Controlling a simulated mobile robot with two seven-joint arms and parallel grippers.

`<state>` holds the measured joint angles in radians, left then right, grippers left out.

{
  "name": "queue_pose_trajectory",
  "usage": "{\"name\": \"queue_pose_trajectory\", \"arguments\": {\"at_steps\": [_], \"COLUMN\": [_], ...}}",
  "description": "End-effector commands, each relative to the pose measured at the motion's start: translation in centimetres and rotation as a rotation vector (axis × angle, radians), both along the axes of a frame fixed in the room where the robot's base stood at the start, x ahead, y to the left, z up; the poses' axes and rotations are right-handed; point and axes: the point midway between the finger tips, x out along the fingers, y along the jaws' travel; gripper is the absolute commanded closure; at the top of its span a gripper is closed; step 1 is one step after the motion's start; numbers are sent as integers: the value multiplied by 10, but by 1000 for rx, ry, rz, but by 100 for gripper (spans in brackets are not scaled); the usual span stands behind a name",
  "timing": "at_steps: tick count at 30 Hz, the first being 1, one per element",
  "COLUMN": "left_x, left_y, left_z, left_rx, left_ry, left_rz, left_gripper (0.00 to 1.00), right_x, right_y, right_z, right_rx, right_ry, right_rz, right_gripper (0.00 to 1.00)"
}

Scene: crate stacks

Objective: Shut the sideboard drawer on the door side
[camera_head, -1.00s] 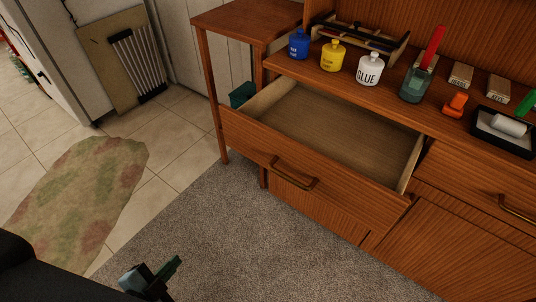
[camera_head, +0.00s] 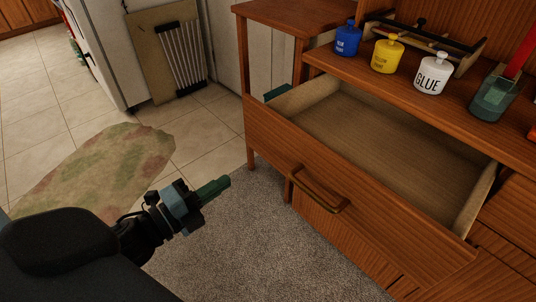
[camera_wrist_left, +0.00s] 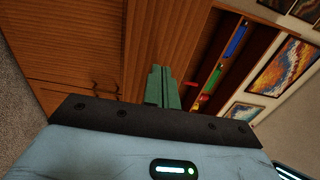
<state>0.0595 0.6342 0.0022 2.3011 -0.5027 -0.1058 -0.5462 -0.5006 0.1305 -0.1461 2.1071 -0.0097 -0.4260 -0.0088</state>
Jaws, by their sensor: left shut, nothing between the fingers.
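The open sideboard drawer (camera_head: 350,205) is pulled well out and empty, on the side nearest the doorway. It has a brass-coloured bar handle (camera_head: 320,189) on its wooden front. My left gripper (camera_head: 222,184) is shut and empty, over the carpet to the left of the drawer front and apart from it. In the left wrist view its green fingers (camera_wrist_left: 162,88) are together and point toward the wooden furniture. My right gripper is not in view.
A mottled rug (camera_head: 100,170) lies on the tiles. Grey carpet (camera_head: 255,250) is clear before the drawer.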

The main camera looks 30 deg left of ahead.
Motion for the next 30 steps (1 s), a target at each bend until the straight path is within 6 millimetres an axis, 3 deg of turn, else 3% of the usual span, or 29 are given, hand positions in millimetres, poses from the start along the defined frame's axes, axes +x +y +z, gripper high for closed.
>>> {"name": "queue_pose_trajectory", "arguments": {"at_steps": [30], "left_x": [113], "left_y": [-36], "left_z": [-1], "left_rx": [-1], "left_ry": [1], "left_rz": [2], "left_gripper": [100], "right_x": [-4], "right_y": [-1], "right_z": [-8], "right_rx": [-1], "right_ry": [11], "right_rz": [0], "right_gripper": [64]}}
